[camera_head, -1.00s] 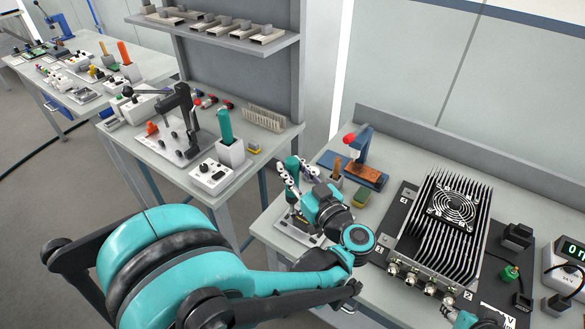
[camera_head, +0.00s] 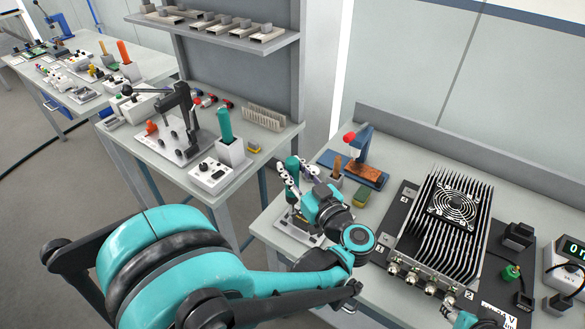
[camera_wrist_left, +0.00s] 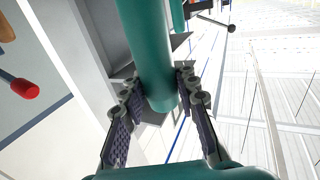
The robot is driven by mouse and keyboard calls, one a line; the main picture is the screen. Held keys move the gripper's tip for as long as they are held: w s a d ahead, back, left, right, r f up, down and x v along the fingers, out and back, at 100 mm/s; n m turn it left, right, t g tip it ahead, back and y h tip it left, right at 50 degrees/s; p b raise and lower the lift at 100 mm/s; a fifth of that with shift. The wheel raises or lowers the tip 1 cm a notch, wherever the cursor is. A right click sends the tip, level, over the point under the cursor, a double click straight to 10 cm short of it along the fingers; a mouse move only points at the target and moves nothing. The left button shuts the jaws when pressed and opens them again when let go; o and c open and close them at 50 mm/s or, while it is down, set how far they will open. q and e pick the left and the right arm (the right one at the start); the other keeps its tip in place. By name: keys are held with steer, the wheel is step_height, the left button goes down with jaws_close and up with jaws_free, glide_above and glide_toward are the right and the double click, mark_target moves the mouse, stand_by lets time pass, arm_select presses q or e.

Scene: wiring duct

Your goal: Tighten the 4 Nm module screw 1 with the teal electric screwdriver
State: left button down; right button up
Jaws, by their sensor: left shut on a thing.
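The teal electric screwdriver (camera_head: 292,168) stands upright at the left end of the near bench. My left gripper (camera_head: 296,180) is shut on its teal body, and the left wrist view shows that teal cylinder (camera_wrist_left: 152,50) between the two fingers (camera_wrist_left: 158,92). The screwdriver's lower end is hidden in the head view. The finned module (camera_head: 445,230) with a fan lies on a black numbered plate (camera_head: 405,195) to the right. Screw 1 is too small to tell. Part of what seems to be my right gripper (camera_head: 452,314) shows at the bottom edge near the module; its jaws are unclear.
A blue press-like stand (camera_head: 362,145) with a red knob and a brown block stands behind my left gripper. A green-yellow sponge (camera_head: 362,196) lies nearby. A green-knobbed item (camera_head: 511,273) and a meter box (camera_head: 565,262) stand right of the module. Another bench holds tools at left.

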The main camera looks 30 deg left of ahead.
mark_target(292, 160)
arm_select(q)
steer(key=shift+f+b, duration=0.75)
stand_by(1.7)
step_height(292, 160, up, 6)
steer(key=p, duration=0.5)
steer(key=shift+r, duration=0.15)
stand_by(0.9)
